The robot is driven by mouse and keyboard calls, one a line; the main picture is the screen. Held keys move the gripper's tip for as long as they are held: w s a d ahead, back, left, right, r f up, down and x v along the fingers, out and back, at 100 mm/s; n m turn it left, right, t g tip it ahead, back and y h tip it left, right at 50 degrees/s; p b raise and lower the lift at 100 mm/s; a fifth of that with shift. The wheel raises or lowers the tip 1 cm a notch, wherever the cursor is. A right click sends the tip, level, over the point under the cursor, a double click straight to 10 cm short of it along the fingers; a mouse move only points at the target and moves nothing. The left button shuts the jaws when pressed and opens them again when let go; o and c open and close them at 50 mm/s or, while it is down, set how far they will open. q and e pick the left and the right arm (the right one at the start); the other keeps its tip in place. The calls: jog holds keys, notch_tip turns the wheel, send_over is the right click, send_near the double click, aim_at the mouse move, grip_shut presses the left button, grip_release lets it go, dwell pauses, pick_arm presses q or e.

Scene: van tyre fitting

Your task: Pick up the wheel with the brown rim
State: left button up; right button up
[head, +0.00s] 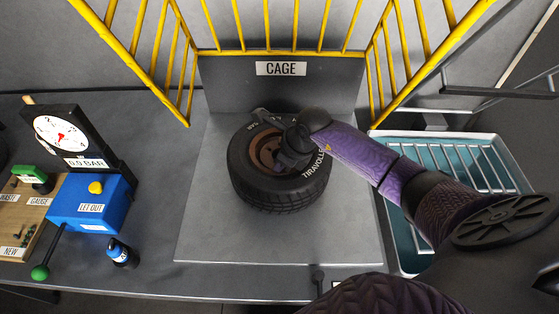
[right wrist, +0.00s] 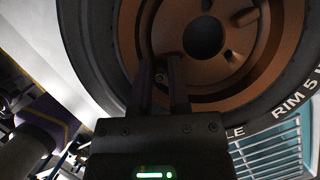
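The wheel, a black tyre (head: 283,192) with a brown rim (head: 265,147), lies on the grey plate (head: 210,235) in front of the cage's back panel. The right wrist view shows its brown rim (right wrist: 225,78) and dark centre hole close up. My right gripper (head: 290,150) reaches in from the right over the wheel. In the right wrist view, the fingers of my right gripper (right wrist: 162,68) are a small gap apart, with their tips at the rim. Whether they pinch part of it is unclear. My left gripper is not in view.
The yellow cage (head: 185,85) stands open around the plate. A blue tray with a rack (head: 455,160) is at the right. A pressure dial (head: 62,133), a blue box (head: 92,205) and a small dark bottle (head: 122,255) stand at the left. The plate's front is clear.

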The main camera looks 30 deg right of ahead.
grip_shut()
jog(key=shift+w+r, duration=0.15)
jog(key=shift+r, duration=0.05)
dwell(1.1)
